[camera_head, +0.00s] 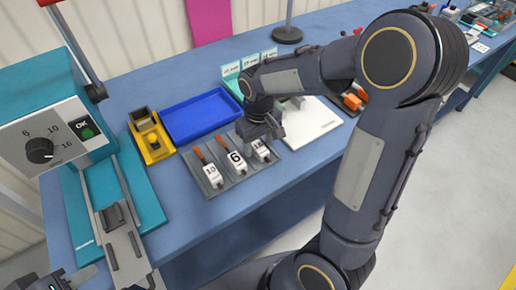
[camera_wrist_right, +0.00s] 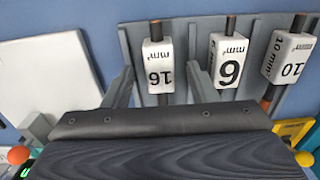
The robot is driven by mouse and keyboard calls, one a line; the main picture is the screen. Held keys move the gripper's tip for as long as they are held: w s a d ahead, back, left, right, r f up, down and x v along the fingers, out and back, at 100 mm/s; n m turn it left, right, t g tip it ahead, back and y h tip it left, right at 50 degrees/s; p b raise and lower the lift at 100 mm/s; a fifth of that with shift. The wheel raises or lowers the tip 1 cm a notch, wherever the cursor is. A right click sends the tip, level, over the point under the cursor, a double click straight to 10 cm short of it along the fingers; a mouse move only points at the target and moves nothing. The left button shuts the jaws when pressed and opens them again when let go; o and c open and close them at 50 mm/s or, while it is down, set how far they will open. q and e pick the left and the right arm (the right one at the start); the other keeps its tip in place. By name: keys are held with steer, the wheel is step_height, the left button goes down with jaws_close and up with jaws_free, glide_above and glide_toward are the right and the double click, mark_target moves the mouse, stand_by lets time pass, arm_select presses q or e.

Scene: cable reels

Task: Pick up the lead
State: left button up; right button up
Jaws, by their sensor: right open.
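Three leads with white number tags lie in slots of a grey tray (camera_head: 240,187): the 10 lead (camera_head: 212,175), the 6 lead (camera_head: 237,161) and the 16 lead (camera_head: 261,150). The right wrist view shows the tags 16 (camera_wrist_right: 158,66), 6 (camera_wrist_right: 229,60) and 10 (camera_wrist_right: 289,57). My right gripper (camera_head: 264,128) is open above the tray's right end. In its wrist view the two fingers (camera_wrist_right: 160,86) stand either side of the 16 tag, apart from it. My left gripper (camera_head: 62,281) barely shows at the bottom left corner; its jaws are unclear.
A blue tray (camera_head: 200,117) and a yellow holder (camera_head: 151,139) stand behind the grey tray. A white board (camera_head: 318,121) lies to its right. A teal machine with a 6-10-16 dial (camera_head: 40,150) stands at the left.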

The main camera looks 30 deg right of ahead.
steer(key=shift+f, duration=0.65)
jaws_close()
steer(key=shift+r, duration=0.1)
